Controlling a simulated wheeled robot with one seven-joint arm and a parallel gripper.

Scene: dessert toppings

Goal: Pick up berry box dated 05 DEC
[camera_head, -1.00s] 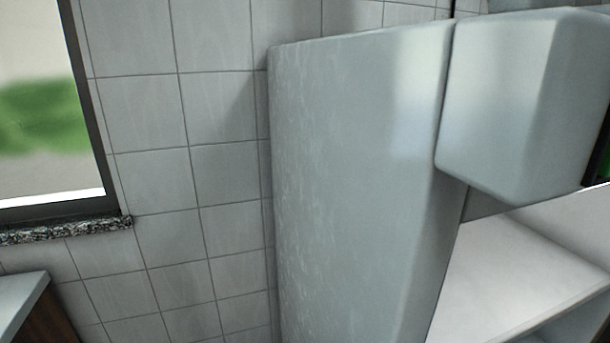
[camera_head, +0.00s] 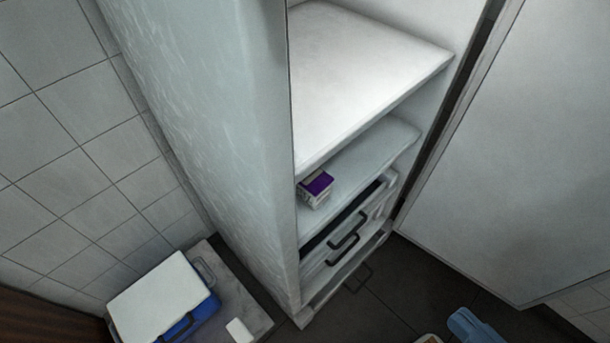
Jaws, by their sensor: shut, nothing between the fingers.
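A small white box with a purple top (camera_head: 318,184) sits on the lower open shelf (camera_head: 360,163) of a tall open fridge, near the shelf's front left. Any date on it is too small to read, so I cannot tell whether it is the berry box dated 05 DEC. No other box shows on the visible shelves. My gripper is not in view.
The fridge door (camera_head: 510,150) stands open on the right. The upper shelf (camera_head: 360,45) looks bare. Drawers with dark handles (camera_head: 345,242) are below. A blue cooler with a white lid (camera_head: 160,295) stands at lower left. A blue object (camera_head: 474,328) shows at the bottom edge.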

